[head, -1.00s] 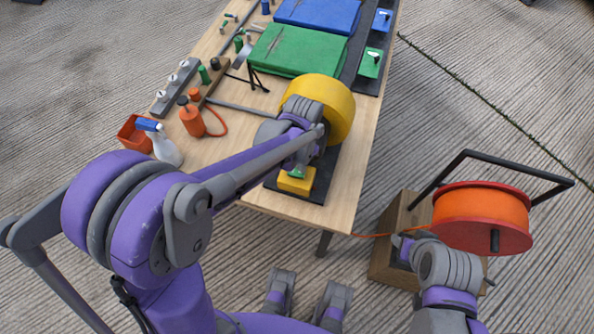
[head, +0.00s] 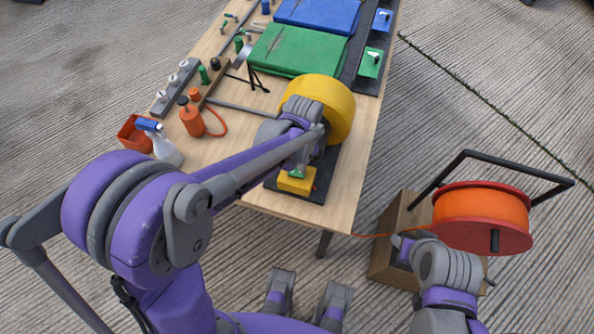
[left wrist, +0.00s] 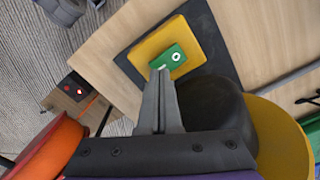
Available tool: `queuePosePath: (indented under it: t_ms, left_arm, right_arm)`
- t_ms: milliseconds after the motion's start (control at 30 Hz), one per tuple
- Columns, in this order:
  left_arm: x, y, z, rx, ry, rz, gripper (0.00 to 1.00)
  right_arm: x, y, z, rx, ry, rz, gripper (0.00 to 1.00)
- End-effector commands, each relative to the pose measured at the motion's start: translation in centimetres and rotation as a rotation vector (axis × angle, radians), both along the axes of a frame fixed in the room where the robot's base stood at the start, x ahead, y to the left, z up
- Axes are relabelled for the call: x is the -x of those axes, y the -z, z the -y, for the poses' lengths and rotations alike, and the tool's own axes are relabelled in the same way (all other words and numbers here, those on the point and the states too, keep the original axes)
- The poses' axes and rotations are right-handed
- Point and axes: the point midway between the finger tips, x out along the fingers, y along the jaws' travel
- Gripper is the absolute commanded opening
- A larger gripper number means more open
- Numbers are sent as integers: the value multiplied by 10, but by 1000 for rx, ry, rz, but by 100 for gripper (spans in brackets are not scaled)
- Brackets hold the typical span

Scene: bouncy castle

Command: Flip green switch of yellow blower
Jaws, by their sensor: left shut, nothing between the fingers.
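The yellow blower (head: 338,99) stands near the front end of the wooden table, partly hidden behind my left arm. Its yellow switch box (head: 291,186) sits on a black base at the near side. The green switch (left wrist: 167,58) lies on top of the yellow box (left wrist: 145,46) in the left wrist view, with a white round mark on it. My left gripper (left wrist: 162,72) is shut and empty, its fingertips at the lower edge of the green switch. I cannot tell whether they touch. My right gripper (head: 405,246) is near the wooden box, and its fingers are unclear.
An orange cable reel (head: 482,216) with a black frame stands at the right beside a wooden box (head: 385,270). Green folded fabric (head: 297,50) lies behind the blower.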

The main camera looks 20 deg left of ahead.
Motion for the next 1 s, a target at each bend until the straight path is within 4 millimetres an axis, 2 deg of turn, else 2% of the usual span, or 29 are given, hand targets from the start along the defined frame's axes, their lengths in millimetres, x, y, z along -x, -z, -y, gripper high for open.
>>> queuePosePath:
  t_ms: [1000]
  left_arm:
    - [0, 10, 0, 0, 0, 0, 0]
  right_arm:
    - [1, 8, 0, 0, 0, -2, 50]
